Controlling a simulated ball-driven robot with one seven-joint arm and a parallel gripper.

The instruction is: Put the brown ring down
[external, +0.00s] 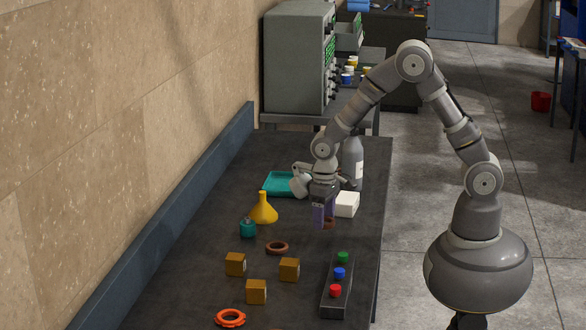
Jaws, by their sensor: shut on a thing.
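My gripper (324,218) is above the right part of the dark table, pointing down. It is shut on the brown ring (329,224); only a small part of this ring shows between and beside the purple-grey fingers. It appears to be held off the table, but the exact gap is hard to tell. Another brown ring (277,248) lies flat on the table to the left and nearer the viewer.
Several ochre cubes (256,292), an orange ring (230,318) and a button box (337,288) are in front. A yellow funnel (263,209), teal item (248,228), teal tray (281,184), white box (347,204) and grey bottle (353,163) stand around or behind.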

